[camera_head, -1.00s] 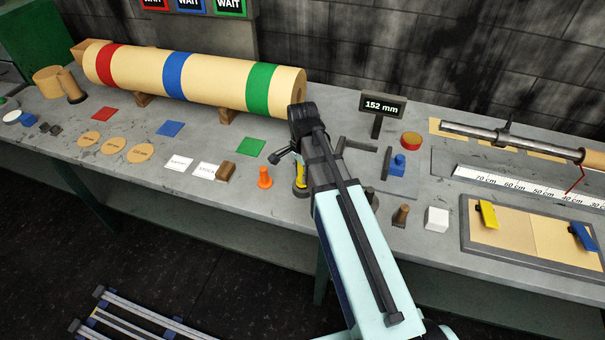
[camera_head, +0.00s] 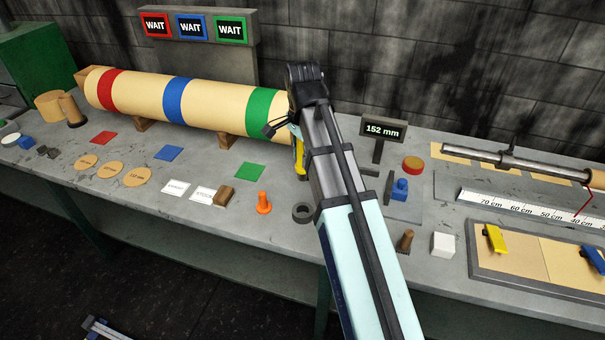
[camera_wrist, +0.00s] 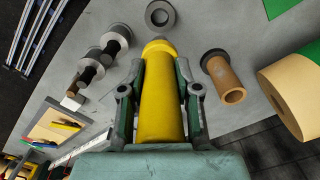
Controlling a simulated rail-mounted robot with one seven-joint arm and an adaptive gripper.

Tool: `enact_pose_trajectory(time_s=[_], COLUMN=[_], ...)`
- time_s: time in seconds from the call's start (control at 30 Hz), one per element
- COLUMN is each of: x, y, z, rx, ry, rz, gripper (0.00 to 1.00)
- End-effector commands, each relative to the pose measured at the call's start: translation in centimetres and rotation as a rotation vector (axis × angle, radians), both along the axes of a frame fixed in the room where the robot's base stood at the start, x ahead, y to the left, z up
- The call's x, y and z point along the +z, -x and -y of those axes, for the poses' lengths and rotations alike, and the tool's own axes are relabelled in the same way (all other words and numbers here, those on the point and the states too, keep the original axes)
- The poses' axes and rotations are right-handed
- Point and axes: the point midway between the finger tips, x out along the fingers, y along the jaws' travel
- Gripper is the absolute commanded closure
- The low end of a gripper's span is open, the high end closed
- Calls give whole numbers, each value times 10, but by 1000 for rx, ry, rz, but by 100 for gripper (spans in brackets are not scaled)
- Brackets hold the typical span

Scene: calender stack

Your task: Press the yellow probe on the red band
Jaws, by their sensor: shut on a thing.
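A long tan roll (camera_head: 210,104) lies on blocks at the back left of the bench. The red band (camera_head: 107,89) circles its left end, with a blue band (camera_head: 176,99) at the middle and a green band (camera_head: 262,110) at the right. My gripper (camera_wrist: 160,85) is shut on the yellow probe (camera_wrist: 160,100), which lies along the jaws with its tip forward. In the head view the yellow probe (camera_head: 299,156) shows beside my arm, right of the roll's end; the arm hides most of the gripper. The probe is apart from the red band.
A sign (camera_head: 192,27) behind the roll reads WAIT in red, blue and green boxes. A dark ring (camera_head: 303,213) and an orange peg (camera_head: 263,203) stand near the front edge. A 152 mm display (camera_head: 383,131) stands right of my arm.

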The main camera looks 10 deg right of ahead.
Motion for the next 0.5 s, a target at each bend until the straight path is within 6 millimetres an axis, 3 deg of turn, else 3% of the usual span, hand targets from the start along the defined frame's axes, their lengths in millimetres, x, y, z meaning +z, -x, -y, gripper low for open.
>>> enact_pose_trajectory(time_s=[0.2, 0.5], x=[25, 33], y=[-1, 0], z=[0, 0], rx=[0, 0], ry=[0, 0], rz=[1, 0], gripper=[100, 100])
